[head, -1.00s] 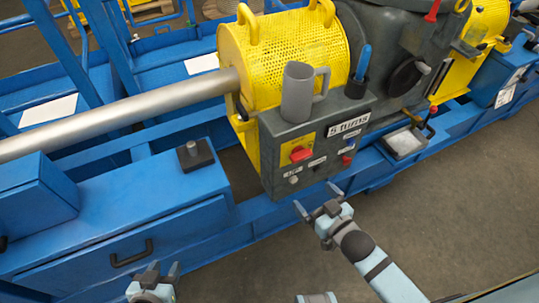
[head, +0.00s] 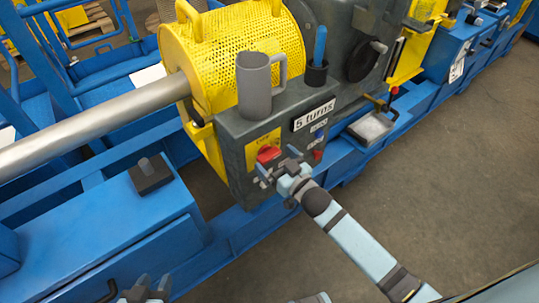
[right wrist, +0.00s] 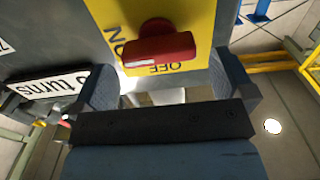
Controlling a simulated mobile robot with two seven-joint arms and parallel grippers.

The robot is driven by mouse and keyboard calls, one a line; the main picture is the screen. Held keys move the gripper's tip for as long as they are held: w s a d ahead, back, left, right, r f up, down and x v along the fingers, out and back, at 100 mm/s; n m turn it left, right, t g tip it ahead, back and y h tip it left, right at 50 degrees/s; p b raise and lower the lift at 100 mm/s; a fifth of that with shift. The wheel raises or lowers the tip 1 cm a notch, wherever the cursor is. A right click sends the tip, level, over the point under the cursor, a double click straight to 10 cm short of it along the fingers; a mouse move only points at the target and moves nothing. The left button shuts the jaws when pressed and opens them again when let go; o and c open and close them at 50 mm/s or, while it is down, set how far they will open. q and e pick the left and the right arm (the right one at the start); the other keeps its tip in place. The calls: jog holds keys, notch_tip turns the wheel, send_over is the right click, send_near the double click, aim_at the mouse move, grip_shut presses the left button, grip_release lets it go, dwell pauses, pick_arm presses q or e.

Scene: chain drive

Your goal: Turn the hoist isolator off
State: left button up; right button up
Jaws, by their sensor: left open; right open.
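The isolator is a red handle (head: 268,154) on a yellow plate (head: 263,143), on the front of the grey control box. In the right wrist view the handle (right wrist: 160,48) lies crosswise, its white line at the end towards the upside-down "ON" letters. "OFF" is printed below it on the yellow plate (right wrist: 200,15). My right gripper (head: 276,168) is open just in front of the plate. In the right wrist view its fingers (right wrist: 165,76) are either side of the handle and appear short of it. My left gripper (head: 146,291) is open, low at the frame's bottom edge.
A grey mug (head: 255,88) and a black holder with a blue-handled tool (head: 318,60) stand on the box. A "5 turns" sign (head: 314,114) and small buttons are right of the isolator. Blue frame beams run below; the floor (head: 430,160) at right is clear.

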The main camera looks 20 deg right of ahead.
aim_at(272, 157)
jog(key=shift+x, duration=1.55)
jog(key=shift+c, duration=0.2)
jog(key=c, duration=0.8)
jog(key=shift+c, duration=0.2)
